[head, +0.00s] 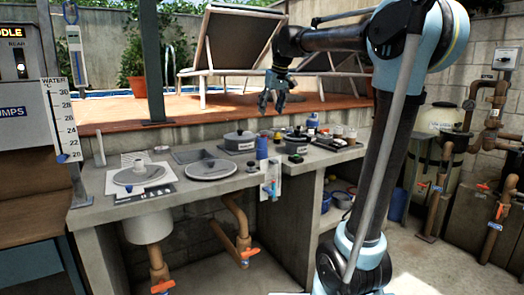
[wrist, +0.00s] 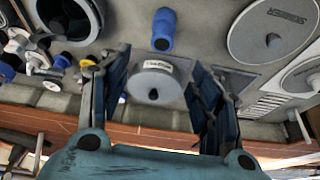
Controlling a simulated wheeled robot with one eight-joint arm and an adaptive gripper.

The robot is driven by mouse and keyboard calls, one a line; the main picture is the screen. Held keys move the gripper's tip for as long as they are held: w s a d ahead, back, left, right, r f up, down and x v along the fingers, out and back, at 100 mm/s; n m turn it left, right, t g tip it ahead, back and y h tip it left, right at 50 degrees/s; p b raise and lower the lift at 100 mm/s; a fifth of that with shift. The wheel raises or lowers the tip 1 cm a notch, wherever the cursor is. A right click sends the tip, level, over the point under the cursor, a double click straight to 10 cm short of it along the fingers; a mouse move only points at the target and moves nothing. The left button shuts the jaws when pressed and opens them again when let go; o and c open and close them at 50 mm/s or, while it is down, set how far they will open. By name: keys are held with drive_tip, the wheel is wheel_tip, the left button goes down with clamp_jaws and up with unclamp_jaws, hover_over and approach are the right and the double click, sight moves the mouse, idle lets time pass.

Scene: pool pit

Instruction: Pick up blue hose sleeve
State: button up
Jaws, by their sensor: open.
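A blue cylinder, apparently the hose sleeve (head: 262,148), stands near the front of the grey counter, to the right of a grey lidded pot (head: 239,142). In the wrist view the blue piece (wrist: 163,30) shows at the top centre, beyond the pot (wrist: 153,82). My gripper (head: 271,102) hangs above and behind the counter, well clear of the sleeve. In the wrist view its two fingers (wrist: 156,88) are spread wide, with the pot seen between them and nothing held.
The counter (head: 90,183) carries round grey lids (head: 211,169), a tray and several fittings (head: 327,142) crowded at its right end. Another blue item (head: 313,120) stands at the back right. A low wall and terrace (head: 120,117) with loungers lie behind.

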sight(263, 138)
drive_tip(key=x, duration=1.2)
drive_tip(key=shift+a, duration=0.1)
drive_tip(key=shift+a+x, duration=0.15)
drive_tip(key=shift+x, duration=1.1)
drive_tip(key=shift+a+x, duration=0.1)
drive_tip(key=shift+x, duration=1.15)
drive_tip(key=c, duration=1.2)
